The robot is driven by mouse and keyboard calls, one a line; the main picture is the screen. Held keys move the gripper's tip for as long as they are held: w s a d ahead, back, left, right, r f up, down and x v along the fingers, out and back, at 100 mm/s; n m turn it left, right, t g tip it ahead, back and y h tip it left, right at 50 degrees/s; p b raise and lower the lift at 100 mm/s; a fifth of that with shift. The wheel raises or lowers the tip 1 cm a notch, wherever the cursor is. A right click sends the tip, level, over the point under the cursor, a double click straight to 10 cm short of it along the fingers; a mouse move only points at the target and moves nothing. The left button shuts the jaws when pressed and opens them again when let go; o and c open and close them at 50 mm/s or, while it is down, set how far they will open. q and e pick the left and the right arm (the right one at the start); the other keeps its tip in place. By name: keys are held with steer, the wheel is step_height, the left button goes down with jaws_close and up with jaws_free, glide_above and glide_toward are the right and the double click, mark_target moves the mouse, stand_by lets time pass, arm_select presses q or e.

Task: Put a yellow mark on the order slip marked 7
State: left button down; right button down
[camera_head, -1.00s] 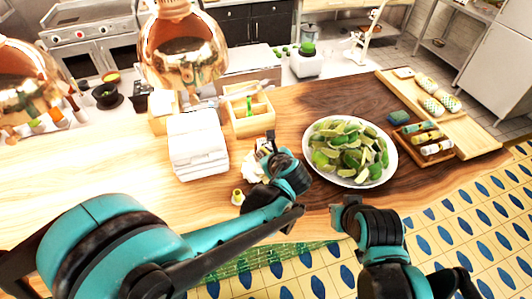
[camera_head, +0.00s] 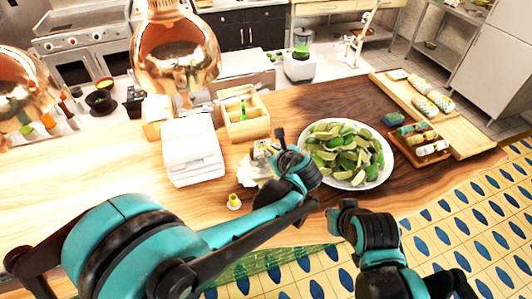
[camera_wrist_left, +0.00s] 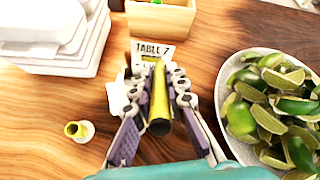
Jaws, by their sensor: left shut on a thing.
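My left gripper (camera_wrist_left: 154,95) is shut on a yellow marker (camera_wrist_left: 160,88), whose dark end faces the camera. The order slip printed "TABLE 7" (camera_wrist_left: 153,47) lies on the wooden counter at the marker's far end. A yellow-olive patch shows just below the print; I cannot tell whether it is ink or part of the marker. In the head view the left gripper (camera_head: 264,156) is over the slip area, mostly behind its own wrist.
A white plate of lime wedges (camera_head: 345,183) is close on the right. A stack of white containers (camera_head: 192,152) stands on the left, with a wooden box (camera_head: 245,130) behind. Copper lamps (camera_head: 175,55) hang at the upper left.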

arm_select(q)
steer(key=a, duration=0.2)
steer(key=s+a, duration=0.1)
steer(key=a, duration=0.1)
steer(key=shift+s, duration=0.1)
stand_by(0.3)
steer(key=shift+d, duration=0.1)
steer(key=s+d, duration=0.1)
steer(key=s, duration=0.4)
steer(key=shift+s+d, duration=0.4)
steer(key=s, duration=0.1)
steer(key=s+d, duration=0.1)
steer(key=shift+s, duration=0.4)
